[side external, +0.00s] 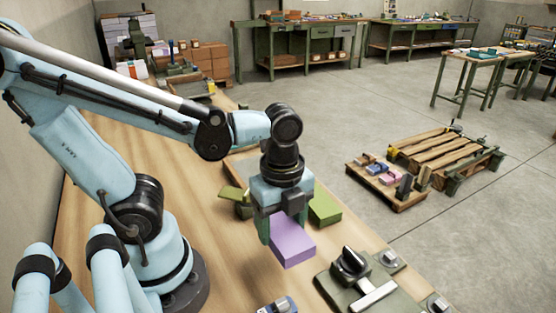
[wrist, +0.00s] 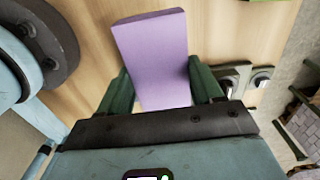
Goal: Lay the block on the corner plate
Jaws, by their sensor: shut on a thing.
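A purple block (side external: 292,243) is held in my gripper (side external: 286,222), above the wooden table. In the wrist view the block (wrist: 153,50) sits between the two dark green fingers (wrist: 162,88), which are shut on it, and it extends well beyond them. A grey-green plate (side external: 328,289) with a black knob and a pale bar lies at the table's lower right edge, to the right of and nearer than the block. I cannot tell for sure whether this is the corner plate. No contact between block and plate shows.
A green block (side external: 325,207) lies behind my gripper, and olive-green pieces (side external: 235,198) lie left of it. A small grey-blue item (side external: 279,305) is at the front edge. The wooden table (side external: 235,265) is bare left of the purple block. Pallets (side external: 445,155) stand on the floor beyond.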

